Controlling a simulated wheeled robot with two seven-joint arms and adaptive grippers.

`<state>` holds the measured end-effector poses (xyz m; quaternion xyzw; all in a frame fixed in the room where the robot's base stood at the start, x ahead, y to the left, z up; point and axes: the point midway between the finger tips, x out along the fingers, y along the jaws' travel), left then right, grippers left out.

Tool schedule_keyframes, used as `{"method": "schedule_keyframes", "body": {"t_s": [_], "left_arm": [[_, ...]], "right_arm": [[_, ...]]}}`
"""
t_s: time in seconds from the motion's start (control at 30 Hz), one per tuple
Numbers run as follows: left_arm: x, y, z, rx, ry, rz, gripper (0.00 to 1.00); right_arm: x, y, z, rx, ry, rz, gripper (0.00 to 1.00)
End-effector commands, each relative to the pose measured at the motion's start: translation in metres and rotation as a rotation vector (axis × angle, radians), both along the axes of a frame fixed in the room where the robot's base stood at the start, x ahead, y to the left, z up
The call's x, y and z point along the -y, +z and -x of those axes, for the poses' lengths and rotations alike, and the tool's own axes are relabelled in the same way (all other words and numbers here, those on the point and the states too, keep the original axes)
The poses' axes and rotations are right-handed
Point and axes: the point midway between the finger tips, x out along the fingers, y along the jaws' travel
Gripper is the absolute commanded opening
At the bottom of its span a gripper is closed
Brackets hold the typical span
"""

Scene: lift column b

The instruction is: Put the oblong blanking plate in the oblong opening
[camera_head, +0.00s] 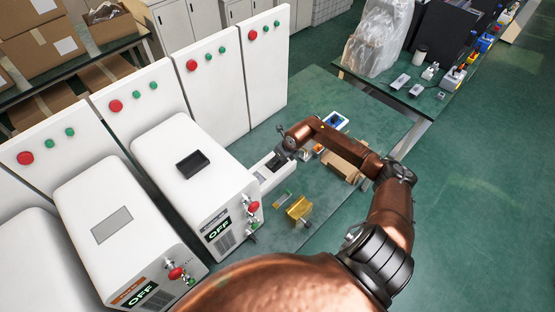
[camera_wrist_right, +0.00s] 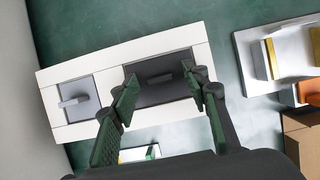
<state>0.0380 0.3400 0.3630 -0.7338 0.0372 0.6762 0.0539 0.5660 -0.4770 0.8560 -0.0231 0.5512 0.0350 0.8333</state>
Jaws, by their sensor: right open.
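A white tray (camera_wrist_right: 160,45) lies below my right gripper in the right wrist view; it also shows in the head view (camera_head: 264,178). It holds a dark grey oblong plate (camera_wrist_right: 142,72) with a raised tab, and a lighter grey, squarer plate (camera_wrist_right: 78,88) with a tab at its left end. My right gripper (camera_wrist_right: 163,84) is open, its fingers to either side of the dark plate's tab; contact cannot be told. In the head view the gripper (camera_head: 281,160) is over the tray. A dark oblong opening (camera_head: 193,164) shows on top of a white machine. My left gripper is out of view.
A second white machine has a grey rectangle (camera_head: 112,225) on top. White panels (camera_head: 215,80) with red and green buttons stand behind. A gold block (camera_head: 299,209) and a cardboard box (camera_head: 343,166) are near the tray. Green floor at the right is clear.

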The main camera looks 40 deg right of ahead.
Motion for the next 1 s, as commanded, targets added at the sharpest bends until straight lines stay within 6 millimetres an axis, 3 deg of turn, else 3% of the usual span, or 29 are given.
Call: {"method": "schedule_keyframes", "body": {"t_s": [0.37,0.8,1.0], "left_arm": [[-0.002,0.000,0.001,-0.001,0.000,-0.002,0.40],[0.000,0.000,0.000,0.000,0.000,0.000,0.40],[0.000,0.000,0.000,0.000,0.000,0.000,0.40]], "right_arm": [[0.002,0.009,0.003,0.001,0.000,0.002,0.43],[0.004,0.086,0.037,-0.001,0.002,0.004,0.43],[0.005,0.106,0.045,0.000,0.001,0.001,0.43]]}}
